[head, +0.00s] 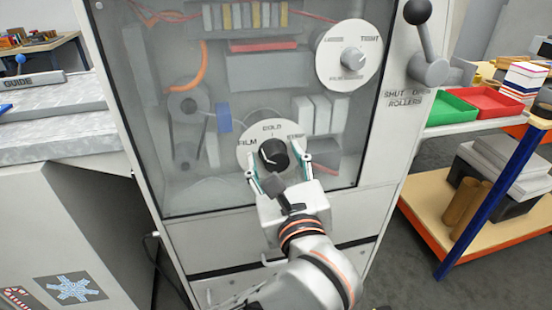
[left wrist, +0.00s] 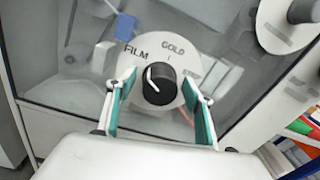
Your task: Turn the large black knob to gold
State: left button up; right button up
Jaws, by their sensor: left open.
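The large black knob (head: 274,154) sits on a round white dial (head: 247,153) marked FILM, GOLD and STRIP, on the front of the grey machine. In the left wrist view, the knob (left wrist: 158,84) has a white pointer line aimed up and left, toward FILM, with GOLD at the top of the dial. My left gripper (head: 280,163) is open in front of the dial. Its teal-lined fingers stand on either side of the knob, with gaps showing in the left wrist view (left wrist: 158,96). My right gripper is not in view.
A smaller grey knob (head: 352,58) on a LOOSE/TIGHT dial is above right. A grey lever (head: 427,50) marked SHUT/OPEN ROLLERS stands farther right. A shelf with a green tray (head: 447,109) and a red tray (head: 490,103) is at right. A metal bench (head: 50,145) is at left.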

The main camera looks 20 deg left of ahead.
pick_arm(q)
jog(key=c, duration=1.1)
